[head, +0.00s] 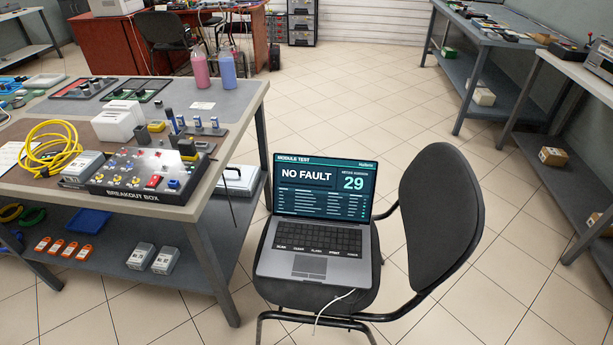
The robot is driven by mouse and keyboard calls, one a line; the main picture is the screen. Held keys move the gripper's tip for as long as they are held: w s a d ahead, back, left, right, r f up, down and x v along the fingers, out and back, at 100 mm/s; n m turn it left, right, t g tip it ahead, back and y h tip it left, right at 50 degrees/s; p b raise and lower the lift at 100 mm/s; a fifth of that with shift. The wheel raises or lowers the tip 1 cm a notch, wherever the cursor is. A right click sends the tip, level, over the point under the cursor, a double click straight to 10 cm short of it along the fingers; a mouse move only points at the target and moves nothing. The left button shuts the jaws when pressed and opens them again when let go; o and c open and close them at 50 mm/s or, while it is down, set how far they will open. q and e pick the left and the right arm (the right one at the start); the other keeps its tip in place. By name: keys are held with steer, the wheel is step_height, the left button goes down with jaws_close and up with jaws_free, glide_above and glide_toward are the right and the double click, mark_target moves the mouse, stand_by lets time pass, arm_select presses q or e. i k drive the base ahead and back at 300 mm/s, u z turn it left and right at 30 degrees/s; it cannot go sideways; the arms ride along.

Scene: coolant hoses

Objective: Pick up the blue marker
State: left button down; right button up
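I cannot clearly make out a blue marker in the head view. A small upright blue-and-dark piece (171,121) stands on the workbench (232,103) behind the breakout box (140,182); it is too small to tell what it is. Several short blue-topped pieces (197,122) stand in a row just right of it. Neither of my grippers is in view.
A chair (440,215) with an open laptop (318,215) on its seat stands right of the workbench. A yellow cable coil (50,147) lies at the bench's left. Pink (200,70) and blue (227,70) bottles are behind. Tiled floor is open toward the right-hand benches.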

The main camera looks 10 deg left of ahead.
mark_target(170, 115)
steer(key=u, duration=2.55)
steer(key=i, duration=1.9)
steer(key=z, duration=2.7)
